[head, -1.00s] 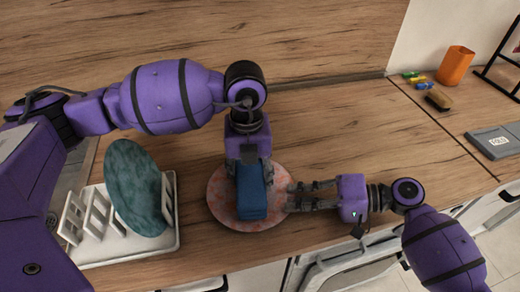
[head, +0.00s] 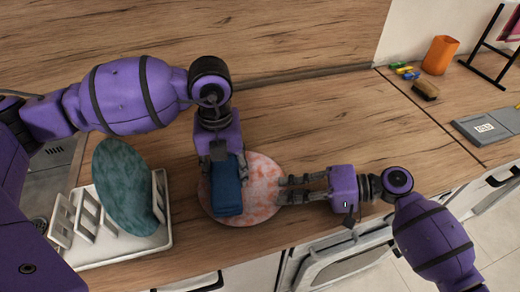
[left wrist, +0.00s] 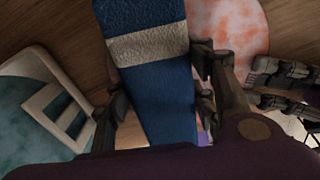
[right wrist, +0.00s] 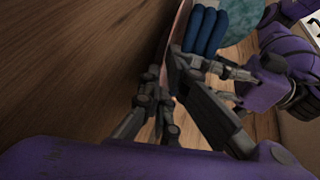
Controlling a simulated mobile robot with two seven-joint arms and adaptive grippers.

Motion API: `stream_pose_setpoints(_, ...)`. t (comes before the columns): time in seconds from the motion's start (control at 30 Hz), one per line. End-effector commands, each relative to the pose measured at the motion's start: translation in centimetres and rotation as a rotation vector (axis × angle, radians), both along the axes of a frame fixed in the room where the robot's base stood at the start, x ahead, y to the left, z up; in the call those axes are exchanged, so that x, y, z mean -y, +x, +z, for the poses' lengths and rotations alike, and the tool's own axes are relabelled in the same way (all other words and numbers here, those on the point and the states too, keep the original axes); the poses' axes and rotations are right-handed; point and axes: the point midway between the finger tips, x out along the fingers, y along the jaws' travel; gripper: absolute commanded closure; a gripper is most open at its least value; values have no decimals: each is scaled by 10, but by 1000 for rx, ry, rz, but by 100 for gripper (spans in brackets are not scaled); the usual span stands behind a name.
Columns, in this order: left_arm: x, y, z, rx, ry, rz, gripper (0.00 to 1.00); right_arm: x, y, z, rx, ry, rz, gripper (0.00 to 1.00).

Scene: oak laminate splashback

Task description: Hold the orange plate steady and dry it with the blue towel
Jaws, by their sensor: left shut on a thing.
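My left gripper (head: 218,152) is shut on the folded blue towel (head: 228,198), which covers the plate's left part. The towel, with a grey band, also shows between the fingers in the left wrist view (left wrist: 160,95). Whether the towel presses on the plate I cannot tell. My right gripper (head: 290,190) is at the plate's right rim, and in the right wrist view its fingers (right wrist: 165,95) lie on both sides of the rim, closed on it.
A white dish rack (head: 160,240) holding a teal plate (head: 128,190) stands close to the left of the orange plate. An orange cup (head: 440,55), a brush (head: 425,90), small coloured pieces and a grey flat object (head: 488,128) are at the far right. The counter behind the plate is clear.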

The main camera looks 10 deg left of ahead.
Motion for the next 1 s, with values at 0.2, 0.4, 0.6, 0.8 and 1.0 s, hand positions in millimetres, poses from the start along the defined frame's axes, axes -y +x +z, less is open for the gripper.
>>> stream_pose_setpoints(0.2, 2, 0, -1, -3, -1, 0, 81, 0, -1, -2, -1, -2, 1, 100)
stream_pose_setpoints(0.4, 14, 5, -2, -4, -2, -2, 81, 0, -1, -2, -1, -2, 1, 100)
stream_pose_setpoints(0.6, 27, 10, -2, -2, -2, -1, 81, 0, -1, -2, -1, -2, 1, 100)
stream_pose_setpoints(0.8, 34, 13, -2, -3, -1, -1, 81, 0, -1, -2, 0, -2, 1, 100)
stream_pose_setpoints(1.0, 34, 13, -2, -3, -1, -1, 81, 0, -1, -2, 0, -2, 1, 100)
